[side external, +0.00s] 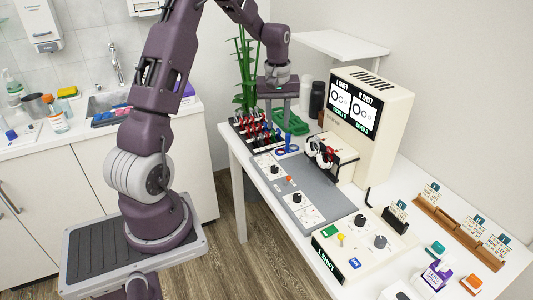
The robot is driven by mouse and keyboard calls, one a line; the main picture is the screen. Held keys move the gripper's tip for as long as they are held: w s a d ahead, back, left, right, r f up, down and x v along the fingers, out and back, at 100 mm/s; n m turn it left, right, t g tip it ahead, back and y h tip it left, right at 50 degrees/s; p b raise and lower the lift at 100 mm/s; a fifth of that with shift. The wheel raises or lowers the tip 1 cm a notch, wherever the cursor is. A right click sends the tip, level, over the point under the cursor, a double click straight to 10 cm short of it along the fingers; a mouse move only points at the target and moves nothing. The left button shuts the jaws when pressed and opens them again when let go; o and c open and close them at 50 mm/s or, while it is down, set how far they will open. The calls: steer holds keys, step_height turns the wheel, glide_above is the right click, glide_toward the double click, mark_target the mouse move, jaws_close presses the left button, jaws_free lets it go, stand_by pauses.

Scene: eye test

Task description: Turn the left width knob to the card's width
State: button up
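My gripper (278,122) points down above the far left end of the table. Its fingers look apart, and I see nothing between them. A blue ring-shaped piece (287,149) is just below the fingers; I cannot tell whether they touch it. White dial panels lie on the grey mat, with a dark knob (274,169) on the far one and another dark knob (297,197) on the near one. The front panel has two more dark knobs, one at left (360,219) and one at right (380,241). Knob labels are too small to read.
A rack of red and black handled pieces (256,131) is beside the gripper. A cream machine with a lit screen (355,105) stands behind a red and white ringed piece (320,152). A wooden card rail (457,232) and small boxes (433,276) are at right. The grey mat (325,205) is partly clear.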

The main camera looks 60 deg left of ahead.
mark_target(265, 156)
steer(key=a+f+n, duration=0.1)
steer(key=a+f, duration=0.1)
steer(key=f, duration=0.1)
steer(key=a+f+n, duration=0.1)
steer(key=a+f, duration=0.1)
steer(key=f, duration=0.1)
steer(key=s+a+f, duration=0.1)
steer(key=a+f, duration=0.1)
steer(key=f, duration=0.1)
steer(key=shift+a+n+g+h, duration=0.2)
steer(key=shift+n+g+h, duration=0.1)
steer(key=shift+n+g, duration=0.1)
step_height(265, 156, down, 7)
steer(key=shift+r, duration=0.1)
jaws_close()
